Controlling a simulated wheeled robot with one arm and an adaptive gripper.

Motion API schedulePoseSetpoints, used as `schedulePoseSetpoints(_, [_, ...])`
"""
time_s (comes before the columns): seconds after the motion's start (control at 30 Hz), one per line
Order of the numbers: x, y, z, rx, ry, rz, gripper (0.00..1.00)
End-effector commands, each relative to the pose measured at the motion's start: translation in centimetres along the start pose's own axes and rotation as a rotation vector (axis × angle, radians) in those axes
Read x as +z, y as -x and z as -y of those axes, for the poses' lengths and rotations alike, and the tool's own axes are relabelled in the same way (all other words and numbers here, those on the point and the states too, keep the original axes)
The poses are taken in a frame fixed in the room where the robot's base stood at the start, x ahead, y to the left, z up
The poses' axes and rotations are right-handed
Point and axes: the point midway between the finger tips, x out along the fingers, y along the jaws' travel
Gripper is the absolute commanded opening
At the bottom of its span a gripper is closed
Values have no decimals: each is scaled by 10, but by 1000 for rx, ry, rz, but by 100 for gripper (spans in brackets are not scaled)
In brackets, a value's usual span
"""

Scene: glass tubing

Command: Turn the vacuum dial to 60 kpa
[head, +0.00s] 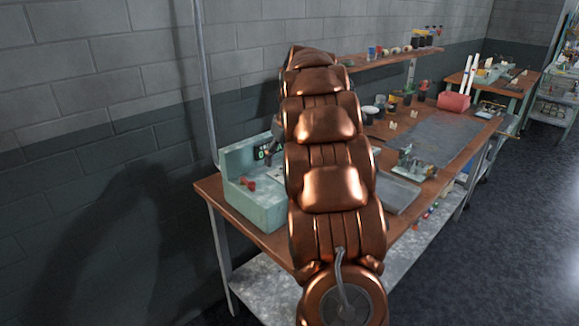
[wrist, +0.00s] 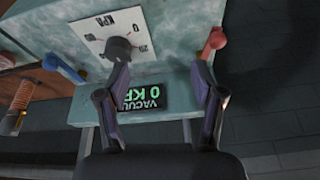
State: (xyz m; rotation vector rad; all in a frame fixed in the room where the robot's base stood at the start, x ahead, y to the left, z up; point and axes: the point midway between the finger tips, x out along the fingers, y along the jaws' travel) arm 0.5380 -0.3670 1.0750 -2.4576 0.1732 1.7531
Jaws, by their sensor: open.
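The vacuum dial (wrist: 118,48) is a dark round knob on a white plate (wrist: 98,28) marked KPA and 0, seen upside down in the wrist view. The screen (wrist: 150,96) below it reads 0 in green, with the word VACUUM partly hidden. My gripper (wrist: 162,70) is open and empty, its fingers spread across the panel. Its left fingertip is at the dial's lower edge; I cannot tell whether they touch. In the head view the pale green vacuum unit (head: 262,205) stands at the bench's left end, partly hidden by my arm.
A block wall stands behind, with open dark floor (head: 480,235) at right.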

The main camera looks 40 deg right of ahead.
Motion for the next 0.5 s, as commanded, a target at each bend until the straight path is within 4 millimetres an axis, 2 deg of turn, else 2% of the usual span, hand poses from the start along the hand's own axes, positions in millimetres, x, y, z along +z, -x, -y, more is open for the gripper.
schedulePoseSetpoints(0.03, [-4, -4, -19, 6, -2, -13, 67])
schedulePoseSetpoints(0.2, [-13, -7, -55, 20, 12, -49, 67])
schedulePoseSetpoints(0.33, [-16, -9, -67, 24, 18, -62, 67])
schedulePoseSetpoints(0.5, [-16, -21, -68, 21, 19, -60, 67])
